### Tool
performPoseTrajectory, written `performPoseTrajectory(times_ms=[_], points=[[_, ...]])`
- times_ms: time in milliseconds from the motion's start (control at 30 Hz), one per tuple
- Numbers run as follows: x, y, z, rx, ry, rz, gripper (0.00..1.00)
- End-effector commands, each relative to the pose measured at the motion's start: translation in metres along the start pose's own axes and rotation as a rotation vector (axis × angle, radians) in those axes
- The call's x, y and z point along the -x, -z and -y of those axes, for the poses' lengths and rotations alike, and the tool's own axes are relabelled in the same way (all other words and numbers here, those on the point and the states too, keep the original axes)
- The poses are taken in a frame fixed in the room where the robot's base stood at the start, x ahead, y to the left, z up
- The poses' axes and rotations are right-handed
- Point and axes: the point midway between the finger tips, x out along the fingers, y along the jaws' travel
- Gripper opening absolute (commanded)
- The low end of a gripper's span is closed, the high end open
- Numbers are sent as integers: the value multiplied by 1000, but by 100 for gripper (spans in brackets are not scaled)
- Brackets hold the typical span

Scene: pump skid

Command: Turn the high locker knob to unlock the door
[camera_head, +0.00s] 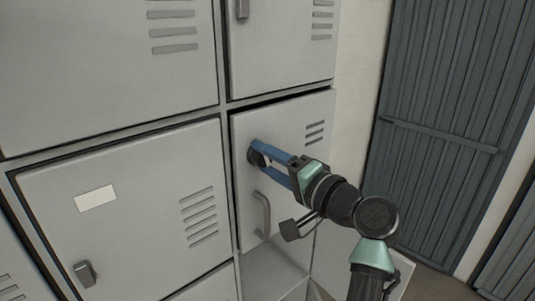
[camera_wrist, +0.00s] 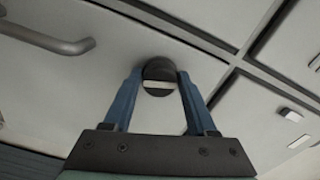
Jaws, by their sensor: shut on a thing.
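The black round locker knob (camera_wrist: 159,72) with a pale bar across its face sits between my blue fingers in the wrist view. My gripper (camera_wrist: 158,82) is shut on it, one finger on each side. In the head view my gripper (camera_head: 259,153) reaches the upper left part of the small locker door (camera_head: 285,125), and the knob is mostly hidden by the fingers. A grey bar handle (camera_head: 263,214) is on the same door, below the knob; it also shows at the upper left of the wrist view (camera_wrist: 50,40). The door looks nearly flush with its frame.
A larger locker door (camera_head: 130,215) with a white label and a small latch (camera_head: 85,272) is to the left. Other locker doors are above. An open compartment (camera_head: 270,268) lies below. A dark corrugated door (camera_head: 445,110) stands at the right.

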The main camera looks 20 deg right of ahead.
Motion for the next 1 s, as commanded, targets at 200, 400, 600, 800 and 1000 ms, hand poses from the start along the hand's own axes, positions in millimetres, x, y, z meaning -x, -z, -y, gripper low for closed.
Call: performPoseTrajectory(times_ms=[200,400,600,800,1000], points=[[0,1,2,-160,0,0,2],[0,0,2,-259,0,0,2],[0,0,1,-310,0,0,2],[0,0,1,-327,1,0,2],[0,0,1,-327,1,0,2]])
